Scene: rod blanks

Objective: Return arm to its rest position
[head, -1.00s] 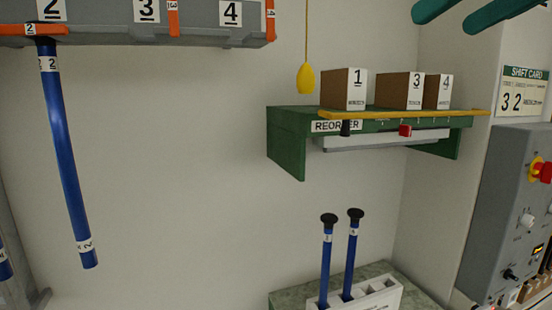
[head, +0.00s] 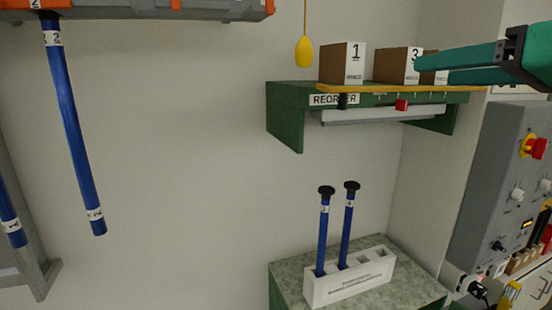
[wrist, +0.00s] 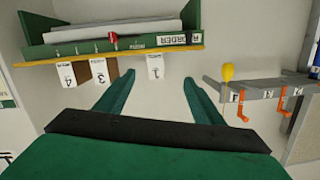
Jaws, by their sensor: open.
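My gripper (head: 434,70) has two green fingers and a dark crossbar. It is at the upper right of the head view, in front of the brown boxes on the green shelf. In the wrist view my gripper (wrist: 158,90) has its fingers spread apart with nothing between them. The rest of my arm is outside the head view.
The green shelf (head: 285,120) holds brown boxes. Blue rods stand in a white holder (head: 350,286); another blue rod (head: 75,130) hangs at left. A yellow pull (head: 304,52) hangs beside the shelf. A grey control panel (head: 500,180) is at right. The wall between is clear.

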